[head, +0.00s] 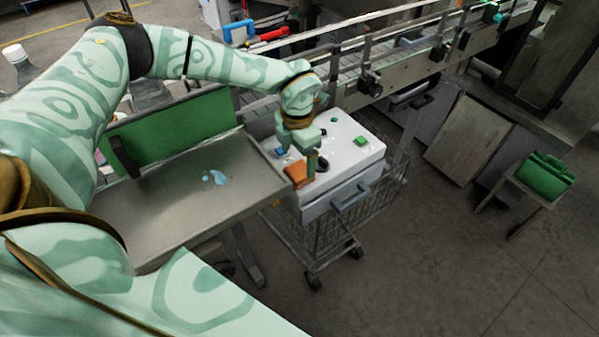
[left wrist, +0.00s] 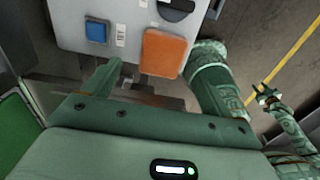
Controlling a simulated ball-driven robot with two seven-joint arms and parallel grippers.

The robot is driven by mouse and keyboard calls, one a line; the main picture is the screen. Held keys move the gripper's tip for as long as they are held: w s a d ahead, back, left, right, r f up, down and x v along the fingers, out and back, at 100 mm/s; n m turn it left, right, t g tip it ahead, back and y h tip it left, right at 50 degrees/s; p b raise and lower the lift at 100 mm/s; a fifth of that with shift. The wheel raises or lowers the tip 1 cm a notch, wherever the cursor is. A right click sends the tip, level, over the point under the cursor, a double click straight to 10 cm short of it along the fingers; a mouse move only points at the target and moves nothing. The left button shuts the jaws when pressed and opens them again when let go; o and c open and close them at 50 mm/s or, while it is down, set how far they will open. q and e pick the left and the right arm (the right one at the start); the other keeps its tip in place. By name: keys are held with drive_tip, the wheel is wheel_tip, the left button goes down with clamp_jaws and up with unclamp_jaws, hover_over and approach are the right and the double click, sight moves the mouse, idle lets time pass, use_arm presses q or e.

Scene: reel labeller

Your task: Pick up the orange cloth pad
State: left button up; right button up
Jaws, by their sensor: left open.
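The orange cloth pad (head: 295,173) lies flat on the white top of a wire cart (head: 345,150), near its left edge. In the left wrist view the pad (left wrist: 163,53) shows as an orange rectangle ahead of my fingers, apparently in line with the gap between them. My left gripper (head: 311,157) is over the cart top, close beside the pad in the head view. In the left wrist view its two fingers (left wrist: 158,60) are spread apart with nothing held. Whether a finger touches the pad I cannot tell.
A blue square (left wrist: 96,33) and a dark round knob (left wrist: 176,8) are near the pad. A steel table (head: 185,205) with a wet patch and a green panel (head: 180,128) stands left of the cart. A conveyor (head: 400,65) runs behind.

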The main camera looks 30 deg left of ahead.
sight(299, 169)
use_arm(q)
wheel_tip(299, 169, down, 6)
drive_tip(key=shift+w+d+r, duration=0.1)
drive_tip(key=shift+w+d, duration=0.05)
drive_tip(key=c, duration=1.1)
